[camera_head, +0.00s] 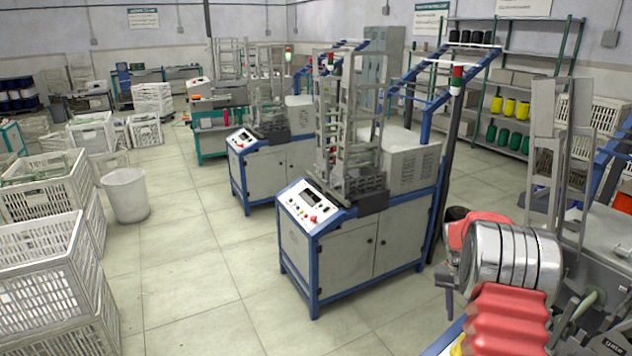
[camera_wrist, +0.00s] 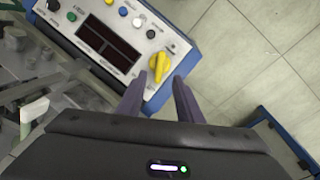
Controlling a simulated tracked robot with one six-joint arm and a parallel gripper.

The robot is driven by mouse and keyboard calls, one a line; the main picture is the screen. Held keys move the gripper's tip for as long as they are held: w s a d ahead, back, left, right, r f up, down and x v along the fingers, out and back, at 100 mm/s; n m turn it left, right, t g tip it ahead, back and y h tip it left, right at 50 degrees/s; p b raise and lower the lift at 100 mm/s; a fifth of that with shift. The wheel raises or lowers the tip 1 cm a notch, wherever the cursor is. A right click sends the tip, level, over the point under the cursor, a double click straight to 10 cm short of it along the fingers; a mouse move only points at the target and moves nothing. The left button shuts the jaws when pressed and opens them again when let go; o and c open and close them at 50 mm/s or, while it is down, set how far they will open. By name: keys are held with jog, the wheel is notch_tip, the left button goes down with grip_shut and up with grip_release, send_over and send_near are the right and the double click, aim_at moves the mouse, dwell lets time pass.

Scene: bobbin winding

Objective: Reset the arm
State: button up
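In the wrist view my gripper (camera_wrist: 159,92) shows two dark purple fingers, spread apart with nothing between them. Just beyond the fingertips is a yellow rotary knob (camera_wrist: 158,66) on a white control panel (camera_wrist: 160,28) with a blue edge. I cannot tell whether the fingers touch the panel. The panel also carries a dark display (camera_wrist: 106,44) and several small buttons.
A winding machine (camera_head: 375,248) with a blue frame stands in the middle, with another behind it. White crates (camera_head: 45,255) are stacked at the left near a grey bin (camera_head: 126,195). Shelves (camera_head: 510,95) hold spools at the back right. The tiled floor (camera_head: 190,270) between is clear.

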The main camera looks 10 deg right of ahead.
jog(key=s+a+r+n+t, duration=0.2)
jog(key=s+a+r, duration=0.6)
jog(key=a, duration=0.3)
jog(key=s+a+r+n+t+y, duration=0.1)
jog(key=s+a+r+n+t, duration=0.2)
jog(key=s+a+r, duration=0.5)
jog(key=s+a+r+n+t, duration=0.2)
jog(key=s+a+r, duration=0.6)
jog(key=a, duration=0.8)
jog(key=s+n, duration=0.1)
jog(key=s, duration=0.1)
jog(key=shift+s+r+y, duration=0.35)
jog(key=shift+s+y, duration=0.05)
